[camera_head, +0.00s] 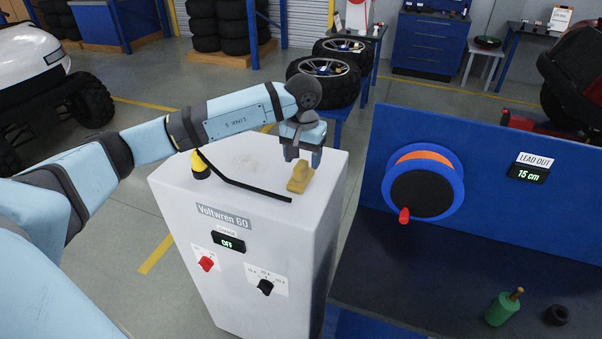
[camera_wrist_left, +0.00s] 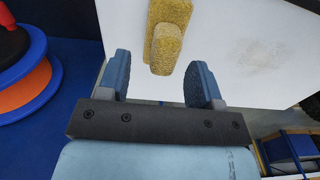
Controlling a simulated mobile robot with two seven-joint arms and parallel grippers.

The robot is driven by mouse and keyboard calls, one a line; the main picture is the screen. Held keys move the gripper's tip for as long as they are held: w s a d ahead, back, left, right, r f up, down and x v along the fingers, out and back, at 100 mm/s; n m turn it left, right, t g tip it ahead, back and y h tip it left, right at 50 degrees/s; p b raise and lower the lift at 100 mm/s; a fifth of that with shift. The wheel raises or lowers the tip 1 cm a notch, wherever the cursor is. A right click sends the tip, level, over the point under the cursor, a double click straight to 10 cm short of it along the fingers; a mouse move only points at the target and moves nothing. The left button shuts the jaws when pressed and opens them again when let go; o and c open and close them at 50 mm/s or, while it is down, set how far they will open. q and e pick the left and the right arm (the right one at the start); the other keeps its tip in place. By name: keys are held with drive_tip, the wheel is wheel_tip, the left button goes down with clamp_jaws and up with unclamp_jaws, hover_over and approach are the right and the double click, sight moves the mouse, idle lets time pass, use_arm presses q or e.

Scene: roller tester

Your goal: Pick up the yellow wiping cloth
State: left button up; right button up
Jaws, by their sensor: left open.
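The yellow wiping cloth (camera_head: 300,176) lies on top of the grey cabinet labelled Voltwren 60, near its right edge. It looks like a small folded block with a raised part on it. My left gripper (camera_head: 303,156) is just above and behind the cloth, pointing down, open and empty. In the left wrist view the cloth (camera_wrist_left: 166,40) shows beyond the fingertips, roughly in line with the gap between the two blue fingers (camera_wrist_left: 163,75). I see no contact between fingers and cloth. My right gripper is not in view.
The cabinet top (camera_head: 235,160) also carries a black lead with a yellow-and-black end (camera_head: 200,165). Right of the cabinet stands a blue panel with a reel (camera_head: 423,182) and a dark bench (camera_head: 440,265) holding a green bottle (camera_head: 502,308) and a black ring (camera_head: 556,315).

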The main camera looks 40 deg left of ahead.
sight(301, 163)
use_arm(q)
drive_tip(key=f, duration=0.2)
drive_tip(key=f+p, duration=0.1)
drive_tip(key=shift+s+a+f, duration=0.15)
drive_tip(key=shift+a+f, duration=0.1)
drive_tip(key=shift+f, duration=0.15)
drive_tip(key=c, duration=1)
drive_tip(key=shift+r, duration=0.65)
wheel_tip(301, 163, up, 19)
drive_tip(key=b, duration=0.3)
drive_tip(key=shift+f, duration=0.1)
